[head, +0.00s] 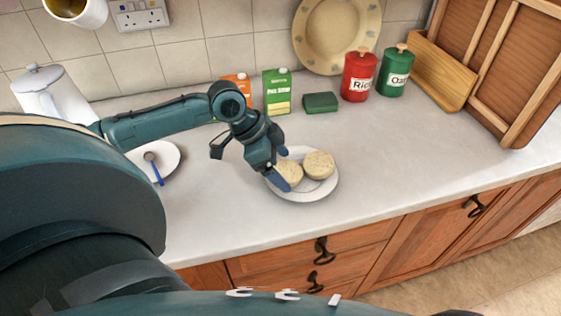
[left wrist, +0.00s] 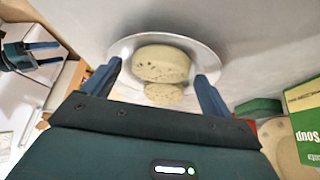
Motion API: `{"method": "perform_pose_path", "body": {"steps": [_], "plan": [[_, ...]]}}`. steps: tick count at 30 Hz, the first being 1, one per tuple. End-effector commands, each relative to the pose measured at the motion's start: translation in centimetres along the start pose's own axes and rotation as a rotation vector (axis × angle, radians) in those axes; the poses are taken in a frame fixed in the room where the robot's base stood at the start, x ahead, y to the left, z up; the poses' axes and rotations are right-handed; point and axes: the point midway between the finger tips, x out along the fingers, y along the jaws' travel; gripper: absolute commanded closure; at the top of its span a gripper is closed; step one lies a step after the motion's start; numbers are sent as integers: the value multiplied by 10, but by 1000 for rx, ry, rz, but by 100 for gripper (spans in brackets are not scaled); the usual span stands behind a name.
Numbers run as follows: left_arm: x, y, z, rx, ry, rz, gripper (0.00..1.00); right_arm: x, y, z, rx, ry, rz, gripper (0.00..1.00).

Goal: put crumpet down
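Two round, pale crumpets are on a white plate (head: 318,193) on the worktop in the head view. The left crumpet (head: 291,172) is between the fingers of my left gripper (head: 281,168) and partly hidden by them. The right crumpet (head: 319,164) lies beside it, clear of the gripper. In the left wrist view, my left gripper (left wrist: 158,86) is open, with a gap between each finger and the larger-looking crumpet (left wrist: 160,62). Part of the other crumpet (left wrist: 163,93) shows below it. My right gripper (left wrist: 56,54) shows at the left there, open and empty.
Behind the plate stand an orange carton, a green soup carton (head: 277,92), a green sponge (head: 320,102), a red rice tin (head: 358,76) and a green oats tin (head: 394,71). A saucer with a blue-handled utensil (head: 154,168) is left. The worktop right of the plate is clear.

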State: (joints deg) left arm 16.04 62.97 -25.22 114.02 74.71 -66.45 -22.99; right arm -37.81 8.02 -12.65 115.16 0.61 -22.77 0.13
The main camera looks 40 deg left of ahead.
Motion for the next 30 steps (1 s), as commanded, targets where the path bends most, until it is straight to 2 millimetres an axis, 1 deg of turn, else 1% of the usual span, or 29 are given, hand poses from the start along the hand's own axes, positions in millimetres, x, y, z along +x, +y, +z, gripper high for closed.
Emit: {"method": "perform_pose_path", "body": {"steps": [7,11,14,21,24,30], "plan": [[-1,0,-1,1,0,-1,14,-2,1,5,-5,-11,-1,14],[-8,-1,-5,4,2,-3,14,-1,1,8,-7,-12,-1,14],[-25,-2,-5,2,-3,-6,14,-1,1,8,-8,-12,-1,14],[-81,-1,-4,1,-7,-5,14,0,1,7,-10,-7,-3,14],[-102,-1,-4,2,-8,-5,14,1,0,6,-10,-2,-5,14],[-119,-1,-2,0,-6,-1,14,4,-1,2,-12,19,-10,14]]}}
